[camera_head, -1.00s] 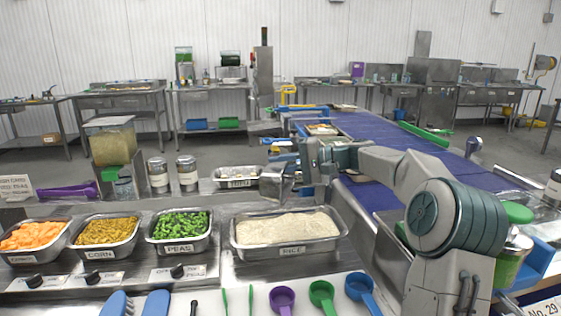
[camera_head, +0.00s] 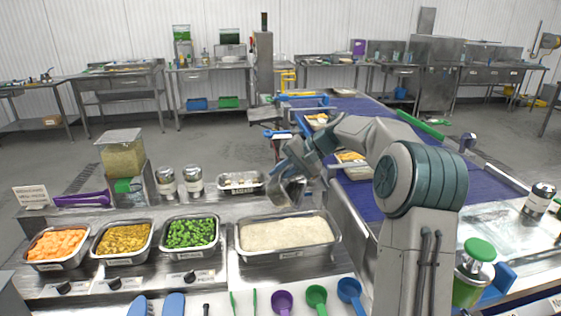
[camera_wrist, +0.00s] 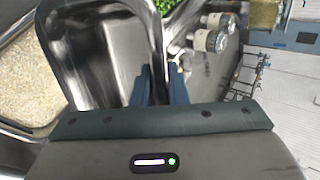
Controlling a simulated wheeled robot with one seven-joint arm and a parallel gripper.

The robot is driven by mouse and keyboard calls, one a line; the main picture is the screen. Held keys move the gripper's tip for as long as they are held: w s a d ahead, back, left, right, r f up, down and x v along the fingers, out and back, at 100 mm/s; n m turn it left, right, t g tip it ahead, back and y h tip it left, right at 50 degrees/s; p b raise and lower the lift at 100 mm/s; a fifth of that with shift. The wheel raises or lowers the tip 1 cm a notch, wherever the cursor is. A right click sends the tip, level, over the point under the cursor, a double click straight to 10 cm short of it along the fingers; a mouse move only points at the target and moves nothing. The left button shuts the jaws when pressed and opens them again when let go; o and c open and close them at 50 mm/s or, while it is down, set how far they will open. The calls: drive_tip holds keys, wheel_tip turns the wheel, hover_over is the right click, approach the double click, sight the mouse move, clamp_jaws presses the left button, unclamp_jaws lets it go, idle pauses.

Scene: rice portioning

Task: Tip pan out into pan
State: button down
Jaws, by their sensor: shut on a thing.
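My gripper (camera_head: 303,168) is shut on the rim of a small metal pan (camera_head: 287,190). The held pan is steeply tilted above the back edge of the large rice pan (camera_head: 243,250). In the wrist view the held pan (camera_wrist: 115,60) shows bare shiny metal between blue fingers (camera_wrist: 160,88); I see no food in the part that shows. The rice pan holds a broad, pale bed of rice (camera_head: 290,233), which also shows at the left of the wrist view (camera_wrist: 25,85). The arm partly hides the held pan.
Behind are two shakers (camera_head: 193,181) and another small pan (camera_head: 241,182). A blue conveyor (camera_head: 380,200) runs at the right. Scoops (camera_head: 316,297) lie in front.

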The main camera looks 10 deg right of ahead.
drive_tip(key=shift+a+r+g+h+p, duration=0.1)
drive_tip(key=shift+r+g+h+p, duration=0.6)
drive_tip(key=shift+p, duration=1.45)
drive_tip(key=shift+d+r+g+h+p, duration=0.2)
drive_tip(key=shift+h+p, duration=0.95)
drive_tip(key=shift+p, duration=0.95)
drive_tip(key=shift+a+r+g+h+p, duration=0.2)
drive_tip(key=shift+r+g+h+p, duration=0.5)
drive_tip(key=shift+p, duration=1.45)
drive_tip(key=shift+f+h, duration=0.35)
drive_tip(key=shift+h, duration=0.3)
drive_tip(key=h, duration=0.1)
drive_tip(key=g+h, duration=0.1)
drive_tip(key=h, duration=0.1)
drive_tip(key=shift+r, duration=0.4)
drive_tip(key=shift+r+g+h, duration=0.25)
drive_tip(key=shift+g+h, duration=0.05)
drive_tip(key=shift+h, duration=0.3)
drive_tip(key=shift+m, duration=0.3)
